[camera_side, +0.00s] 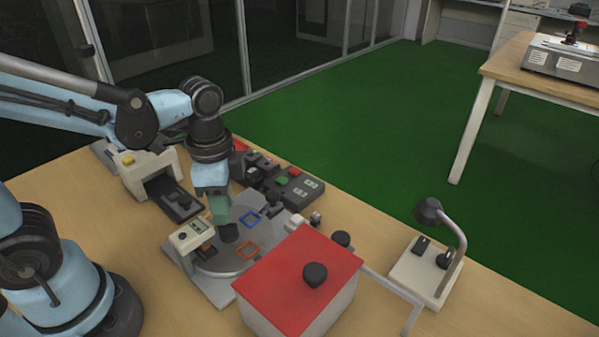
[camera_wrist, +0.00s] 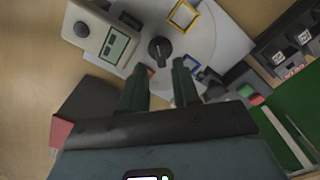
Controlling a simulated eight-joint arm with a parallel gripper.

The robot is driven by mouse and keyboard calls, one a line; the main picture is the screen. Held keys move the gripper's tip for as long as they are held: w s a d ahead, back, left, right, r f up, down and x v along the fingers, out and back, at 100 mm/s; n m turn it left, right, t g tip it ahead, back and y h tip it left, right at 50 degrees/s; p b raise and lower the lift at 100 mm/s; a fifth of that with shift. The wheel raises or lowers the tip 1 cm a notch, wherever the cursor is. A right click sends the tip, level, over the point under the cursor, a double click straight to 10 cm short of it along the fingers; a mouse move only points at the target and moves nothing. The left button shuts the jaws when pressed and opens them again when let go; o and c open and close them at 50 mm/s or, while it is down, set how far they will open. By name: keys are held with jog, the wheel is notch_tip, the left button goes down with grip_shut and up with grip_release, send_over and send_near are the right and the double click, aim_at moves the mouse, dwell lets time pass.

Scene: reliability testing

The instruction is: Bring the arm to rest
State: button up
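My gripper (camera_side: 219,210) is over the round grey turntable (camera_side: 222,264), pointing down. In the wrist view its two dark green fingers (camera_wrist: 161,68) are apart with nothing held between them. A black knob (camera_wrist: 160,50) at the turntable's middle shows just past the fingertips; it also shows in the side view (camera_side: 228,233), right below the fingers. I cannot tell whether the fingers touch it. A blue frame (camera_side: 249,218) and an orange frame (camera_side: 247,250) lie on the turntable.
A small display unit (camera_side: 191,235) stands close left of the turntable. A red-topped box (camera_side: 290,272) with a black knob stands in front. Black button boxes (camera_side: 295,187) are behind, and a beige device (camera_side: 147,174) is at left. A lamp stand (camera_side: 425,270) is at right.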

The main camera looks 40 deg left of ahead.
dwell(0.3)
jog(key=shift+w+a+r+n+t, duration=0.2)
jog(key=shift+r+n+t, duration=0.25)
jog(key=shift+n, duration=0.25)
jog(key=a+r+n+t, duration=0.1)
jog(key=n+t, duration=0.1)
jog(key=w+r+n+t, duration=0.1)
jog(key=r+n+t, duration=0.1)
jog(key=n, duration=0.1)
jog(key=w+a+r+n+t, duration=0.1)
jog(key=n+t, duration=0.1)
jog(key=shift+a+r+n, duration=0.3)
